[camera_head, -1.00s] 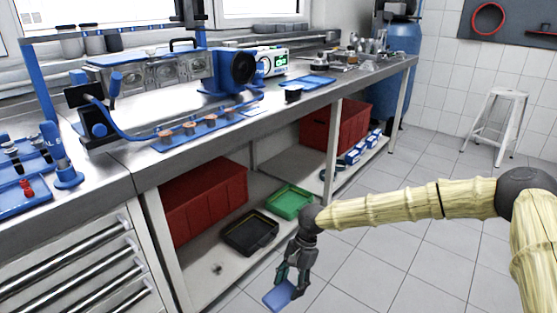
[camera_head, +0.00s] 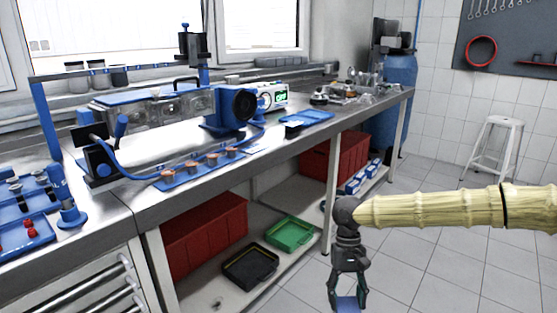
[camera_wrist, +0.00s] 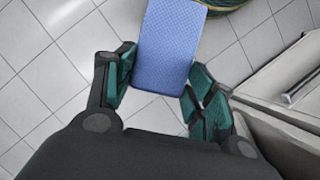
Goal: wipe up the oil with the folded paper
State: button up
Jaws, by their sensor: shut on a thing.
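The folded paper (camera_head: 347,303) is blue and hangs at the bottom edge of the head view. In the wrist view the paper (camera_wrist: 168,45) is a flat textured blue rectangle between the fingers. My gripper (camera_head: 347,291) is shut on it and points down over the tiled floor, in front of the bench and right of its lower shelf. The gripper's green-padded fingers (camera_wrist: 163,72) flank the paper in the wrist view. I cannot make out any oil for certain. A small dark spot (camera_head: 217,303) lies on the lower shelf, too small to identify.
The lower shelf holds a black tray (camera_head: 250,267), a green tray (camera_head: 289,234) and red bins (camera_head: 204,236). A white stool (camera_head: 494,147) stands at the right. The floor (camera_head: 430,260) between is clear.

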jog(key=shift+s+r+p, duration=0.25)
jog(key=shift+r+p, duration=0.85)
jog(key=shift+p, duration=1.1)
jog(key=shift+s+r+p, duration=0.25)
jog(key=shift+r+p, duration=0.9)
jog(key=shift+p, duration=1.1)
jog(key=shift+s+r+p, duration=0.25)
jog(key=shift+r+p, duration=0.85)
jog(key=shift+p, duration=1.1)
jog(key=r+p, duration=0.1)
jog(key=p, duration=0.3)
jog(key=s+r+p, duration=0.1)
jog(key=r+p, duration=0.1)
jog(key=p, duration=0.2)
jog(key=shift+s+r, duration=0.2)
jog(key=shift+r, duration=0.05)
